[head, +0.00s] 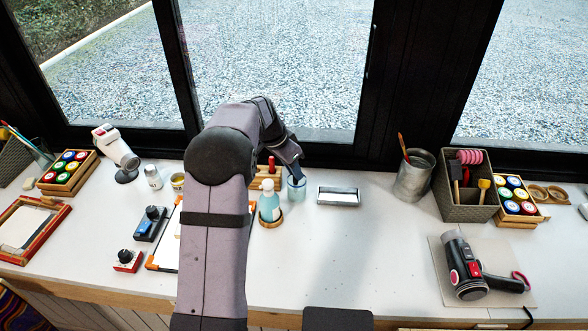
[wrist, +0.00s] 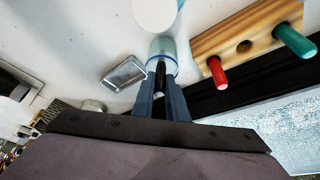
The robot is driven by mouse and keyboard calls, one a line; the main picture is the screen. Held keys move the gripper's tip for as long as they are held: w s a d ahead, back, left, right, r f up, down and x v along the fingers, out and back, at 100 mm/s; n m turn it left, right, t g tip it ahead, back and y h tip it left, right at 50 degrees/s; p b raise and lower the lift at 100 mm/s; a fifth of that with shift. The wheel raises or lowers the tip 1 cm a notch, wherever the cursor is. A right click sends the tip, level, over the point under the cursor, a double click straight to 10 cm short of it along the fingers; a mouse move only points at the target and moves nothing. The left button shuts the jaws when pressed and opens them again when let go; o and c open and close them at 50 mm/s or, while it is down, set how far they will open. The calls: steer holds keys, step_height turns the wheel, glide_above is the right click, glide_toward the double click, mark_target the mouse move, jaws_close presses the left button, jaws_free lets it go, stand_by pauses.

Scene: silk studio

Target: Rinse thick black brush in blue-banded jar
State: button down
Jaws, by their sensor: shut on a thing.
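The blue-banded jar (head: 297,187) is a clear glass on the white table, below the window. It also shows in the wrist view (wrist: 161,47), just beyond my fingertips. My gripper (head: 294,174) points down over the jar's mouth. In the wrist view, my gripper (wrist: 162,92) is shut on a thick black brush (wrist: 160,76). The brush's dark end reaches into the jar's opening. How deep its tip sits, and whether it touches liquid, I cannot tell.
A wooden rack (wrist: 240,40) with a red and a green handle stands beside the jar. A pale bottle (head: 269,203) stands close in front. A metal tray (head: 338,196) lies to the right, and a metal can (head: 413,177) farther right. The table's front right-centre is clear.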

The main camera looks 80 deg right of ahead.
steer(key=shift+s+r+p, duration=0.4)
steer(key=shift+s+r, duration=0.1)
steer(key=shift+r, duration=0.15)
steer(key=shift+d+f, duration=0.55)
steer(key=shift+f, duration=0.15)
steer(key=shift+w+a+f+b, duration=0.15)
steer(key=shift+w+a+b, duration=0.45)
steer(key=shift+b, duration=0.3)
steer(key=shift+s+r, duration=0.2)
steer(key=shift+r, duration=0.25)
steer(key=shift+s+d+r+p, duration=0.1)
steer(key=shift+s+r+p, duration=0.35)
steer(key=shift+p, duration=0.3)
steer(key=shift+d+f, duration=0.35)
steer(key=shift+f, duration=0.25)
steer(key=shift+w+a+r+p, duration=0.1)
steer(key=shift+w+r+p, duration=0.1)
steer(key=shift+r+p, duration=1.45)
steer(key=shift+w+r+p, duration=0.15)
steer(key=shift+r+p, duration=0.7)
steer(key=shift+r, duration=1.45)
steer(key=shift+w, duration=0.1)
